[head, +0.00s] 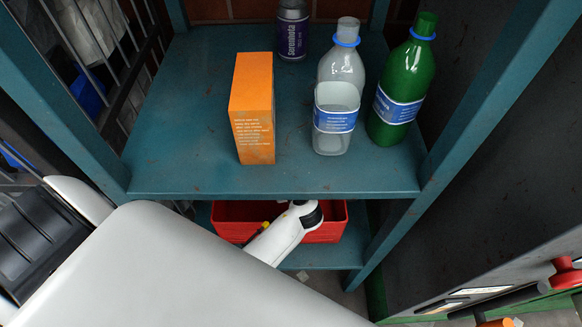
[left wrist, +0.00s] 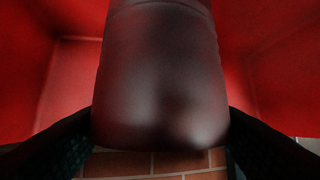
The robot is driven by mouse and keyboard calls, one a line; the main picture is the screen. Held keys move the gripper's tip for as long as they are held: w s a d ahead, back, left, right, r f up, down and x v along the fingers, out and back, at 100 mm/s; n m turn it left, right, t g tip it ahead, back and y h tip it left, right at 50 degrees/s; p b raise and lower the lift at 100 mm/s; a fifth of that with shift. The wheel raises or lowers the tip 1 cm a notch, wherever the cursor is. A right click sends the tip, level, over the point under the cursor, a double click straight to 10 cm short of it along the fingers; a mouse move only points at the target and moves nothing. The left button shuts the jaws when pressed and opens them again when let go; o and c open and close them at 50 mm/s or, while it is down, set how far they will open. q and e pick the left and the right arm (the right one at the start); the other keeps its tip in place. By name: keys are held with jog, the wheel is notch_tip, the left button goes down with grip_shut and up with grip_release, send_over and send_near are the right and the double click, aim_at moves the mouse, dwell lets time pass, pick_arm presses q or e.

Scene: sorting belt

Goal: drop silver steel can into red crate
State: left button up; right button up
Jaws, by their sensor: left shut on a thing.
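A smooth metal can (left wrist: 155,70), grey-brown with red reflections, fills the middle of the left wrist view. My left gripper (left wrist: 160,128) is shut on it, with one dark finger on each side. Red walls of the crate (left wrist: 275,60) show on both sides behind the can. In the head view the red crate (head: 335,228) stands on the lower shelf, and my white left wrist reaches over it. My left fingers and the held can are hidden there. Whether the can touches the crate cannot be told. My right gripper is not in view.
On the upper shelf (head: 200,150) stand an orange box (head: 252,110), a clear bottle (head: 341,65), a clear cup (head: 335,115), a green bottle (head: 400,90) and a dark purple-labelled can (head: 292,28). The upper shelf overhangs the crate. Teal posts flank it.

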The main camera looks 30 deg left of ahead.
pick_arm(q)
jog(key=shift+f, duration=0.45)
jog(key=o, duration=1.2)
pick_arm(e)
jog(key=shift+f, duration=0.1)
pick_arm(q)
jog(key=shift+r, duration=0.15)
jog(key=shift+r, duration=0.35)
jog(key=shift+p+v, duration=1.75)
jog(key=shift+v, duration=4.35)
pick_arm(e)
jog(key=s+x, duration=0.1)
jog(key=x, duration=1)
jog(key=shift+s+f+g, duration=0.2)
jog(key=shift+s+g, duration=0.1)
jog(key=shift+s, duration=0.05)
pick_arm(q)
jog(key=shift+r, duration=0.1)
